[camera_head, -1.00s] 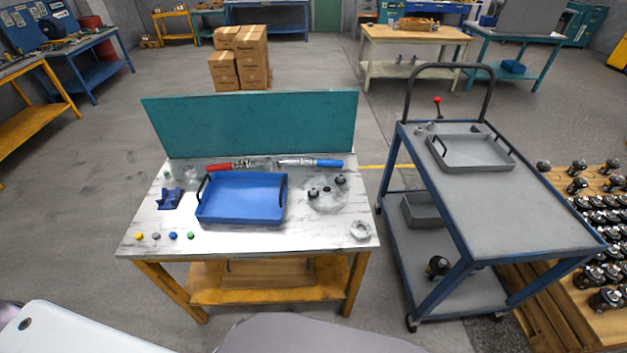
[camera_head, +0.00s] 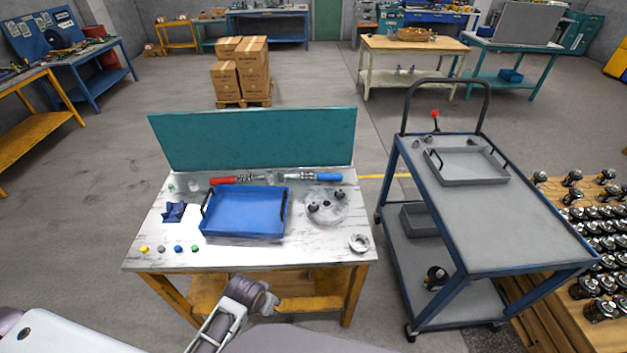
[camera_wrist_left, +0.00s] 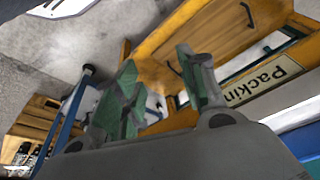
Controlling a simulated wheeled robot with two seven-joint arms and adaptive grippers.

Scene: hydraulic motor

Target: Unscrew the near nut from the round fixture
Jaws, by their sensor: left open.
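The round fixture (camera_head: 326,217) is a pale grey disc lying on the right part of the marble-topped workbench (camera_head: 190,258). Dark nuts stand on it; the near nut (camera_head: 312,208) sits toward its left front and another nut (camera_head: 340,195) sits at the back right. My left gripper (camera_head: 270,304) is low in front of the bench, apart from the fixture and below the tabletop. Its green-padded fingers (camera_wrist_left: 160,95) are spread and empty in the left wrist view. That view shows the bench's yellow lower parts, not the fixture. My right gripper is out of view.
A blue tray (camera_head: 243,231) fills the bench middle, left of the fixture. A grey ring (camera_head: 359,243) lies at the front right corner. A blue cart (camera_head: 500,225) stands right.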

